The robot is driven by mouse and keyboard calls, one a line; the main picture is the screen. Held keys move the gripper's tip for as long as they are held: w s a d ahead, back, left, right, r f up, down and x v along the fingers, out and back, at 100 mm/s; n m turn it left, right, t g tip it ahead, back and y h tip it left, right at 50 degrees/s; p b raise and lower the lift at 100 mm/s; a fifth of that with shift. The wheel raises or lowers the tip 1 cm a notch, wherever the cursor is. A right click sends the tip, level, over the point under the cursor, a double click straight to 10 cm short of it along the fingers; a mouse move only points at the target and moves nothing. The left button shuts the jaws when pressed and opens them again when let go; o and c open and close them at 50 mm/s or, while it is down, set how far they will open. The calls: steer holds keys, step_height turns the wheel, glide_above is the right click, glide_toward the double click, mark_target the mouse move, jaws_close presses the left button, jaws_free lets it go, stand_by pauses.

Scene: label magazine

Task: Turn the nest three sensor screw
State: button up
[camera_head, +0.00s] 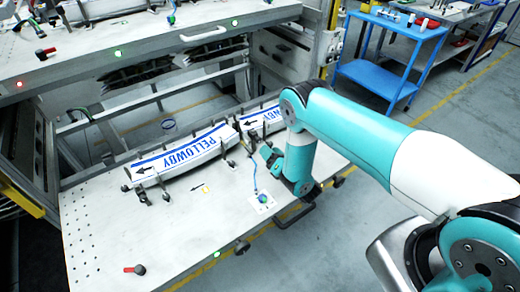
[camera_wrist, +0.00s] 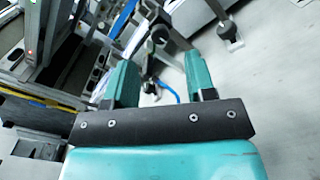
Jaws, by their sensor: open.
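My gripper (camera_head: 268,155) is at the right part of the lower metal shelf, beside the label stacks. In the wrist view its two teal fingers (camera_wrist: 162,75) are apart with nothing held between them. Beyond the fingers, a small dark bracket (camera_wrist: 150,62) with a blue cable (camera_wrist: 167,90) shows, apart from them as far as I can tell. In the head view a blue cable runs down to a small blue-green fitting (camera_head: 264,198) on a white square. The sensor screw itself is too small to make out, and no nest number is readable.
A long PELLOWBY label stack (camera_head: 185,155) lies on the lower shelf (camera_head: 130,225), with a shorter stack (camera_head: 262,122) right of it. Upright posts flank both. A red-handled knob (camera_head: 135,269) sits front left. The upper shelf (camera_head: 100,45) overhangs behind. A blue cart (camera_head: 385,60) stands back right.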

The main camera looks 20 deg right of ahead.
mark_target(259, 141)
steer(key=b+x, duration=0.2)
steer(key=f+b+x, duration=0.1)
steer(key=b+x, duration=0.2)
steer(key=shift+w+a+r+b, duration=0.15)
steer(key=shift+w+b, duration=0.3)
steer(key=shift+b, duration=0.7)
steer(key=shift+w+a+r+b, duration=0.1)
steer(key=shift+w+r+b, duration=0.2)
steer(key=shift+b, duration=0.15)
steer(key=c, duration=0.9)
